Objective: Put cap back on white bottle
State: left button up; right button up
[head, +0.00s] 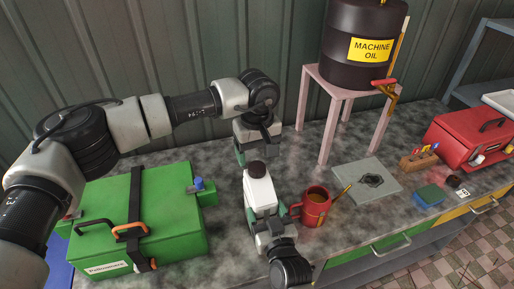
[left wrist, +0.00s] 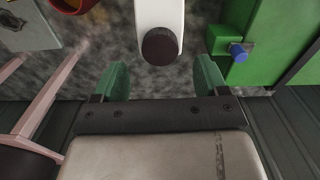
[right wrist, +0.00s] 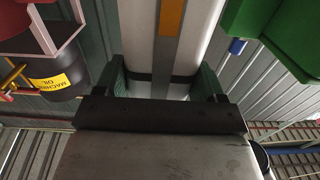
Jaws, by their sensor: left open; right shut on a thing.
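The white bottle (head: 260,193) stands upright in the middle of the workbench, with a dark brown round cap (head: 257,169) on its top. I cannot tell how firmly the cap is seated. My right gripper (head: 264,228) is shut on the bottle's body from the front; the right wrist view shows the white body (right wrist: 199,30) with an orange stripe between its fingers. My left gripper (head: 257,154) is open, just behind the bottle's top. In the left wrist view the cap (left wrist: 160,47) lies ahead of the open green fingers, not between them.
A green toolbox (head: 140,215) stands to the left. A red mug (head: 315,208) is close to the bottle's right. Farther right are a grey plate (head: 350,172), a blue block (head: 428,196) and a red toolbox (head: 465,135). A pink stand (head: 328,140) holds an oil barrel (head: 350,25) behind.

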aim_at(257, 167)
pick_arm(q)
jog(key=n, duration=0.4)
jog(key=shift+r+n, duration=0.4)
jog(key=n, duration=0.3)
jog(key=r+n, duration=0.1)
jog(key=n, duration=0.7)
jog(key=shift+r+n, duration=0.4)
jog(key=n, duration=0.5)
jog(key=shift+r, duration=0.4)
jog(key=shift+f, duration=4.05)
jog(key=c, duration=1)
